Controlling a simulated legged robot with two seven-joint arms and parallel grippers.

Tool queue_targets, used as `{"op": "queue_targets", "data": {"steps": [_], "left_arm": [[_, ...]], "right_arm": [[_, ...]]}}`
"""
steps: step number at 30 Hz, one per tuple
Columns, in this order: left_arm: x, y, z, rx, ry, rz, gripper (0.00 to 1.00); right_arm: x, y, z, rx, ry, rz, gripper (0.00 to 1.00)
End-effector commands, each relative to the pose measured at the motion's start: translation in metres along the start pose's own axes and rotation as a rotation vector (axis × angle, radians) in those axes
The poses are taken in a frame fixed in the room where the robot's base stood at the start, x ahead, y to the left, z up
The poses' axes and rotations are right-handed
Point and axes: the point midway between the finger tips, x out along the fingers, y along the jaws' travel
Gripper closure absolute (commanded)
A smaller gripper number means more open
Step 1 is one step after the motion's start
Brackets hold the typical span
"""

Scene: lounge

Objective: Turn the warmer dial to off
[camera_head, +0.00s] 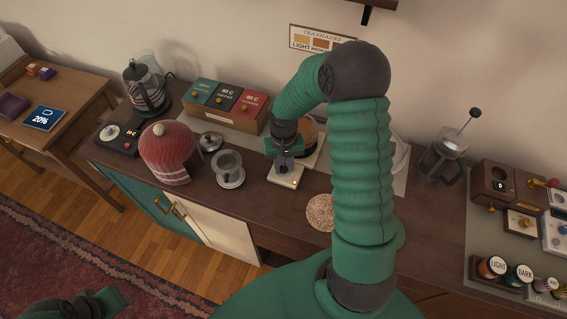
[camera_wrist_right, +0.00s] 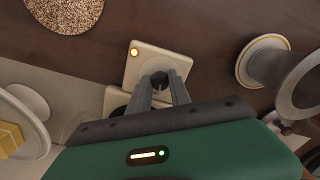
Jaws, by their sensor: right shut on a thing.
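The warmer (camera_head: 286,179) is a cream, square-cornered unit on the dark sideboard; its front part also shows in the right wrist view (camera_wrist_right: 148,58). A small round light on its corner glows amber. My right gripper (camera_wrist_right: 162,88) reaches down over the warmer, with its fingers on either side of the small dark dial (camera_wrist_right: 160,78), and is shut on it. The dial's marking cannot be read. In the head view the right gripper (camera_head: 284,163) hides the dial. Part of my left arm's dark and green end shows at the bottom left; its fingers cannot be made out.
A speckled round coaster (camera_head: 320,213) lies at front right. A box of tea packs (camera_head: 226,106) stands behind. A glass press (camera_head: 442,158) stands farther right.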

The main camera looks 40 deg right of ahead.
Motion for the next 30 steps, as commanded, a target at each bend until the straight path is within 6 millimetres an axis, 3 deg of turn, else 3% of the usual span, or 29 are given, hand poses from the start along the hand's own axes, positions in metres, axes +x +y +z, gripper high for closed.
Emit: {"op": "queue_targets", "data": {"steps": [15,30], "left_arm": [[-0.040,0.000,-0.009,0.000,0.000,0.000,0.64],[-0.059,0.000,-0.014,0.000,0.000,0.000,0.64]], "right_arm": [[-0.005,-0.001,-0.003,-0.478,0.009,0.000,1.00],[-0.003,-0.001,-0.004,-0.802,0.012,0.001,1.00]]}}
